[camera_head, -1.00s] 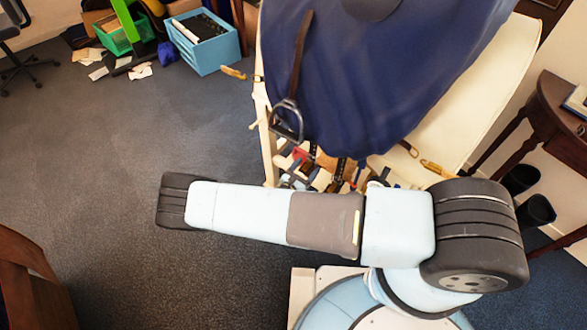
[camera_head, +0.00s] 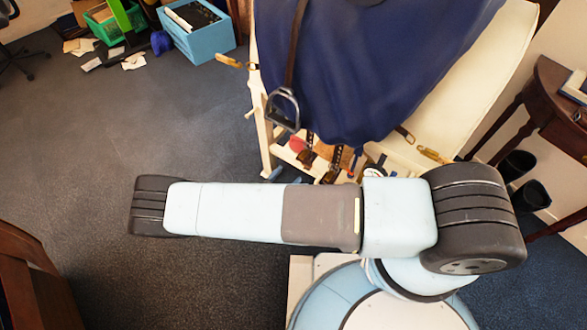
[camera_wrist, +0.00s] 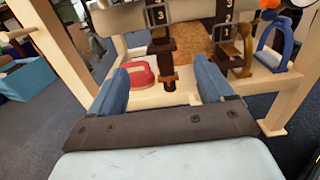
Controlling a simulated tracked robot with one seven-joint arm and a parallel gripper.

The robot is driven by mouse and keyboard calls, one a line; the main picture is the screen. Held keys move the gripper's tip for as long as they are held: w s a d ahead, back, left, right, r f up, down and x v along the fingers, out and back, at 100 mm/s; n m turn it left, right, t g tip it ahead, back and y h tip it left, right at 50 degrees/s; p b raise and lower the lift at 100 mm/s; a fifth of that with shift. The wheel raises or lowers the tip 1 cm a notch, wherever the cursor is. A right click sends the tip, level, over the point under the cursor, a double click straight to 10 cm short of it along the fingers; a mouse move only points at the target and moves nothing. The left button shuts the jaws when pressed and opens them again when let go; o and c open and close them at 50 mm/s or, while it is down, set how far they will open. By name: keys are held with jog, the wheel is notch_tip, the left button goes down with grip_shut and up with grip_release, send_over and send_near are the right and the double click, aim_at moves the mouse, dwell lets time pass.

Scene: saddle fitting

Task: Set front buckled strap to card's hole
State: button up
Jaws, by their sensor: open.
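In the wrist view, my gripper (camera_wrist: 160,68) is open, with its two blue fingers apart. A dark brown buckled strap (camera_wrist: 168,73) hangs upright, and its lower part shows between the fingers; I cannot tell whether it is within their reach. A second buckled strap (camera_wrist: 238,60) hangs to the right, beyond the right finger. Dark number plates (camera_wrist: 155,17) marked 3 show on the straps' upper parts. In the head view, the straps (camera_head: 308,152) hang below the blue cloth, and my arm hides my gripper. I cannot make out the card with certainty.
A red object (camera_wrist: 142,73) sits on the pale shelf, left of the near strap. A blue stirrup-like piece (camera_wrist: 272,48) stands at the right. Wooden posts (camera_wrist: 60,50) frame the space. A metal stirrup (camera_head: 283,108) hangs beside the blue cloth (camera_head: 370,70).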

jog(key=shift+v, duration=1.2)
jog(key=shift+s, duration=0.1)
